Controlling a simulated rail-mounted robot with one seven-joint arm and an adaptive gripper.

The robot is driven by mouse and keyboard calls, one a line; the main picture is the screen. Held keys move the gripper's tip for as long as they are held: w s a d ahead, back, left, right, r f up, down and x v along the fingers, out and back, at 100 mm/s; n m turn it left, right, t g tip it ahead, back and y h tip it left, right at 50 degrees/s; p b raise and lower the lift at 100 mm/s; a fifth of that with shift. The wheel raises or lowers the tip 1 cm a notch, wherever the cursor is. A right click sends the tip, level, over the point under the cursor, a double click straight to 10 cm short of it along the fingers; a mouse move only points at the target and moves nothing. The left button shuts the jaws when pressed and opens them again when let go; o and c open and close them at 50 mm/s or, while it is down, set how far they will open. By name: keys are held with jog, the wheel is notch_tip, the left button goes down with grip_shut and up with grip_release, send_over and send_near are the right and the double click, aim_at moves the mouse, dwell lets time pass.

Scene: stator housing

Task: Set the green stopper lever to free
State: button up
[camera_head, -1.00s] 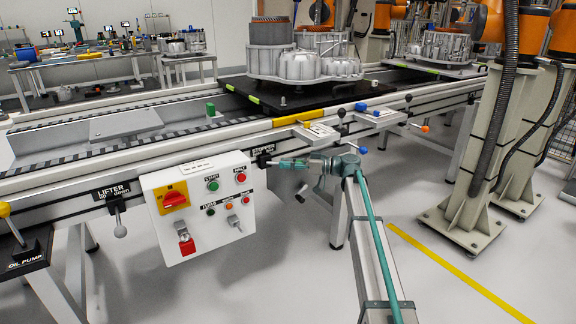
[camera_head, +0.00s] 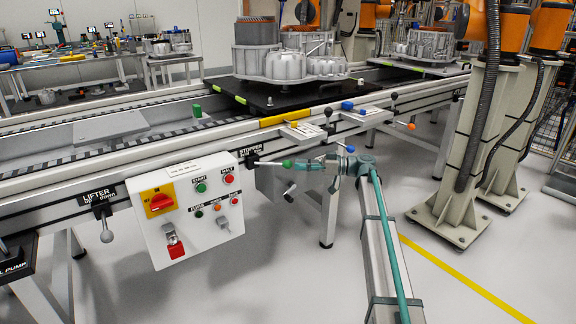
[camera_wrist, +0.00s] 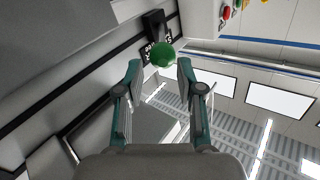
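The stopper lever's green knob (camera_head: 287,163) ends a pale rod that sticks out to the right from beneath the STOPPER label (camera_head: 251,150) on the conveyor's front rail. My gripper (camera_head: 300,165) is just right of the knob and points left at it. In the wrist view the green knob (camera_wrist: 161,55) shows just ahead of and between the fingertips of my gripper (camera_wrist: 159,66). The fingers are apart, with no clear contact with the knob. The small print under the label is too small to read in the head view.
A white control box (camera_head: 188,207) with buttons hangs left of the lever. The lifter lever (camera_head: 106,236) is further left. A blue-knobbed lever (camera_head: 350,149) and an orange-knobbed one (camera_head: 411,127) are to the right. The stator housing (camera_head: 285,66) stands on a black pallet above.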

jog(key=shift+s+d, duration=0.15)
jog(key=shift+d, duration=1.15)
